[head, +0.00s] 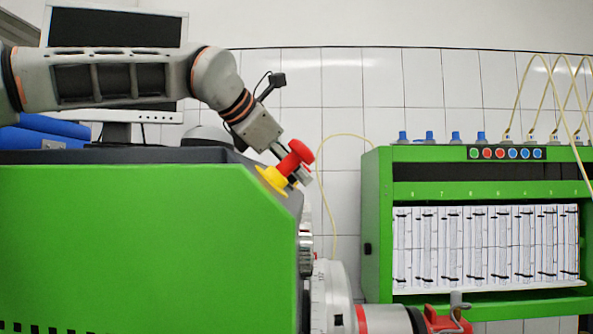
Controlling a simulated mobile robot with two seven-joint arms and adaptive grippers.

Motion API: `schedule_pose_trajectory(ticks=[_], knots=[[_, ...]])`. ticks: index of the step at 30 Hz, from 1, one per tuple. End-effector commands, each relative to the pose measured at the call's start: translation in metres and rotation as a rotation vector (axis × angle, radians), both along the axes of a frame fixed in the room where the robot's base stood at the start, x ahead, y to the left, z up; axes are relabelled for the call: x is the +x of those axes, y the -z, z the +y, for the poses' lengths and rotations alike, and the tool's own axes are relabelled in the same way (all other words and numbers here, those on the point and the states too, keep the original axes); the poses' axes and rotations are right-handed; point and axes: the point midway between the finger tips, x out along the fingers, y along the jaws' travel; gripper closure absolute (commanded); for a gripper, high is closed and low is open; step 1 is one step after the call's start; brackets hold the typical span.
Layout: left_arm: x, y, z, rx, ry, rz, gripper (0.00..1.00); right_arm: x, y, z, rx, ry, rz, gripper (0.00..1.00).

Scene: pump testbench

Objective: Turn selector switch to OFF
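The selector switch has a red handle (293,158) on a yellow base plate (275,179). It sits on the sloped dark edge of the green test bench (140,245). The red handle is tilted, with its rounded end up and to the right. My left gripper (291,166) reaches down from the upper left and is at the handle. Its grey fingers show beside and behind the handle, which partly hides them. I cannot tell whether they close on it. My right gripper (452,314) is low at the bottom edge, partly cut off, away from the switch.
A green cabinet (376,220) with measuring tubes (485,245), coloured buttons (507,153) and pale hoses stands at the right. A monitor (115,28) stands behind my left arm. The tiled wall closes the back. A gap separates bench and cabinet.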

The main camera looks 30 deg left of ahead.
Motion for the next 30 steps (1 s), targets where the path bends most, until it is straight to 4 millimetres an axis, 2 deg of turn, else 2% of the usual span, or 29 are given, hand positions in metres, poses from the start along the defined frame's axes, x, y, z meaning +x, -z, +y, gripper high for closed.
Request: schedule_pose_trajectory(ticks=[9, 15, 21, 30], knots=[[-0.055, -0.034, 0.003, -0.001, 0.0, -0.004, 0.61, 0.001, -0.002, 0.001, 0.002, 0.0, -0.004, 0.6], [-0.081, -0.049, 0.005, 0.0, -0.001, -0.002, 0.61, 0.001, -0.002, 0.001, 0.003, 0.0, -0.003, 0.6], [-0.092, -0.055, 0.005, 0.0, 0.0, 0.0, 0.61, 0.001, -0.002, 0.001, 0.004, 0.0, -0.004, 0.6], [-0.093, -0.055, 0.005, 0.0, -0.001, 0.001, 0.61, 0.001, -0.002, 0.001, 0.004, 0.0, -0.004, 0.6]])
